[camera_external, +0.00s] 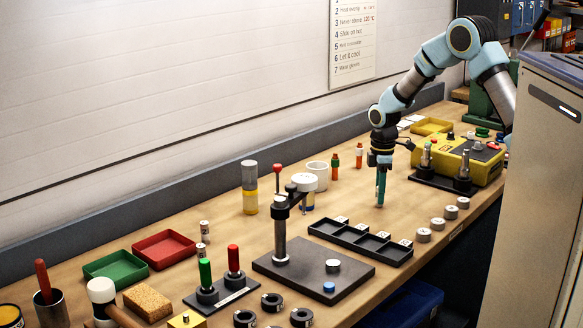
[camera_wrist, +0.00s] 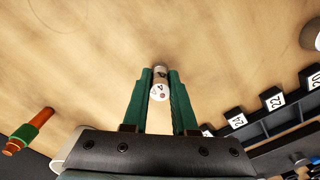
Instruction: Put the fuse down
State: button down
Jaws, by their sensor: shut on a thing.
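My gripper (camera_external: 380,200) points down over the bench, behind the black compartment tray. In the wrist view, my gripper (camera_wrist: 160,76) has its green fingers closed on the fuse (camera_wrist: 160,92), a small white cylinder with a metal end and dark marks. The fuse sits between the fingertips over bare wood. In the external view the fingers hide most or all of it. I cannot tell whether its end touches the bench.
The black tray (camera_external: 340,238) with white number tags lies just in front; its tags (camera_wrist: 276,101) show right in the wrist view. A yellow device (camera_external: 470,160) stands to the right, with several metal discs (camera_external: 437,224) along the front edge.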

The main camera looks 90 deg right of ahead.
jog(key=shift+f, duration=0.1)
jog(key=c, duration=0.7)
grip_release()
notch_tip(320, 180, up, 12)
jog(key=b, duration=0.2)
jog(key=w+a+f, duration=0.2)
jog(key=w+a, duration=0.2)
jog(key=a, duration=0.8)
jog(key=w+a+f, duration=0.2)
jog(key=w+a, duration=0.1)
jog(key=a, duration=0.9)
jog(key=s+a+f, duration=0.2)
jog(key=s+a, duration=0.1)
jog(key=a, duration=0.5)
jog(key=s+a+f+m+t, duration=0.1)
jog(key=s+a+f, duration=0.1)
jog(key=a, duration=0.5)
jog(key=shift+s+a+t, duration=0.3)
jog(key=shift+s+a, duration=0.05)
jog(key=shift+s, duration=0.2)
